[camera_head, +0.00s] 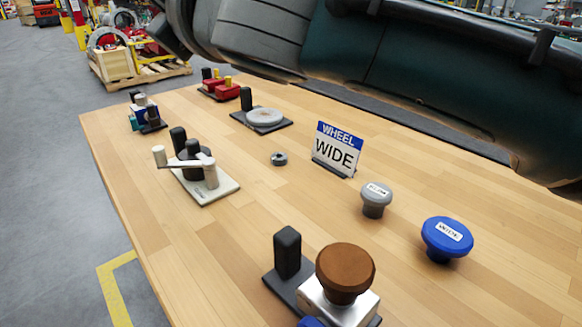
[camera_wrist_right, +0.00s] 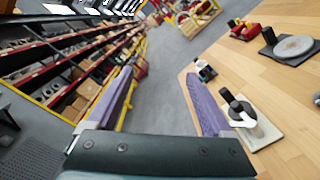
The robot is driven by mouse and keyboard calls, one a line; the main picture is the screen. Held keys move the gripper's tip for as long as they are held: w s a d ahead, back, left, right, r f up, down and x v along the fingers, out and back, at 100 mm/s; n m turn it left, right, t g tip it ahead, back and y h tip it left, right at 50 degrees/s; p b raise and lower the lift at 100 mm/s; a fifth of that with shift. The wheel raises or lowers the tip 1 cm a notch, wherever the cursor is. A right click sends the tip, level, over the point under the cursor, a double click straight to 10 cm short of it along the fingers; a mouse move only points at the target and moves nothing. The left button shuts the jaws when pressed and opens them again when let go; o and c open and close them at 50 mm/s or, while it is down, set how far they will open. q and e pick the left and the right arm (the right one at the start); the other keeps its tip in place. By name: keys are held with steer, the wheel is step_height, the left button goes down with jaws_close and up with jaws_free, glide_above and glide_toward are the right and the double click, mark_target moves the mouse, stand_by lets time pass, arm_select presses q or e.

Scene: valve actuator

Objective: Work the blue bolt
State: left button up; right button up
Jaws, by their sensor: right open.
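In the head view a blue mushroom-shaped knob (camera_head: 447,240) with a white label stands on the table at the right; its lettering is too small to read surely. A small blue part (camera_head: 311,322) shows at the bottom edge, mostly cut off, beside a brown knob (camera_head: 345,270) on a metal block. A small device with blue on it (camera_head: 143,104) stands at the table's far left edge. I cannot tell which is the blue bolt. My right gripper (camera_wrist_right: 158,75) is open and empty in the wrist view, its purple fingers apart. My left gripper is not in view.
A sign (camera_head: 338,148) reads WHEEL WIDE. A grey knob (camera_head: 376,199), a crank on a plate (camera_head: 196,172), a grey disc (camera_head: 265,118), a small nut-like piece (camera_head: 279,158) and a red device (camera_head: 220,88) stand on the wooden table. My dark arm covers the upper right.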

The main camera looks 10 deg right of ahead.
steer(key=s+a+r+n+g+y, duration=0.4)
steer(key=s+a+n+g+y, duration=0.3)
steer(key=s+n, duration=0.5)
steer(key=s+f+n+g+h, duration=0.1)
steer(key=s+f+n+g, duration=0.7)
steer(key=n, duration=0.4)
steer(key=s+d+f+n+h+p, duration=0.1)
steer(key=s+d+f+n+h, duration=0.1)
steer(key=d+f+h, duration=0.4)
steer(key=s+d+f+n+h, duration=0.2)
steer(key=d+f+n+h, duration=0.15)
steer(key=d+f, duration=0.3)
steer(key=d+h, duration=0.1)
steer(key=d, duration=0.2)
steer(key=w+d+f+h, duration=0.1)
steer(key=d+h, duration=0.1)
steer(key=d, duration=0.1)
steer(key=d+f+t+h, duration=0.1)
steer(key=d+h, duration=0.1)
steer(key=d, duration=0.1)
steer(key=shift+w+d+m+p, duration=0.15)
steer(key=shift+w+m+p, duration=0.1)
steer(key=shift+w+p, duration=0.1)
steer(key=shift+w+d+f+h, duration=0.1)
steer(key=shift+d+f+h, duration=0.15)
steer(key=shift+h, duration=0.1)
steer(key=f, duration=0.6)
steer(key=w+a+f, duration=0.1)
steer(key=f, duration=0.2)
steer(key=shift+f, duration=0.1)
